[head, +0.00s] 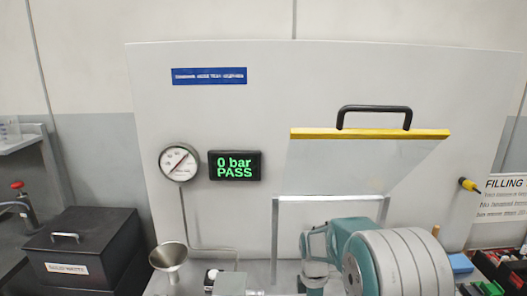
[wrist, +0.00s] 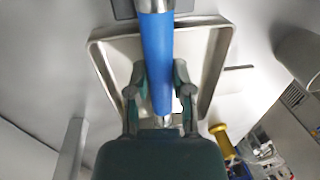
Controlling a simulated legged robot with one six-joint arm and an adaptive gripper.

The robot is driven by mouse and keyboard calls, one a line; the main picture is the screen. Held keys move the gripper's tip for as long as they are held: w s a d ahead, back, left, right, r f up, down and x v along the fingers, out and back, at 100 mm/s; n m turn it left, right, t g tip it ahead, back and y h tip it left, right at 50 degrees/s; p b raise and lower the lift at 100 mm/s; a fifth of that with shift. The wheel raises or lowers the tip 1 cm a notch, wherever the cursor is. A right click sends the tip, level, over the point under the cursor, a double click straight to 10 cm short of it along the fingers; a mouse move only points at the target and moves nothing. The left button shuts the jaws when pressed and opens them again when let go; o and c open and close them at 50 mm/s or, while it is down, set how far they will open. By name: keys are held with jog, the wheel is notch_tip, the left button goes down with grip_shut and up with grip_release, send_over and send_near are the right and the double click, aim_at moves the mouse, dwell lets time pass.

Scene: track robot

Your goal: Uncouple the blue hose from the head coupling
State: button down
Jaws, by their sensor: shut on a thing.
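In the wrist view the blue hose (wrist: 157,60) runs down the middle between the fingers of my gripper (wrist: 158,82), which is shut on it. A shiny metal collar (wrist: 155,6) meets the hose at the top edge. Another bit of metal shows below the hose, close to my gripper's palm. I cannot tell which metal part belongs to the head coupling. In the head view my teal gripper and arm are low, right of centre, in front of the panel; they hide the work spot, and the hose cannot be made out there.
A raised clear guard with a yellow edge (head: 370,134) and black handle stands above my arm. The display (head: 235,166) reads 0 bar PASS beside a gauge (head: 180,162). A funnel (head: 168,257) and black box (head: 82,250) stand left. A metal rim (wrist: 103,70) surrounds my fingers.

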jog(key=shift+d+f, duration=0.1)
jog(key=shift+d, duration=0.1)
jog(key=shift+s+d, duration=0.1)
jog(key=shift+d, duration=1.35)
jog(key=shift+r, duration=5.1)
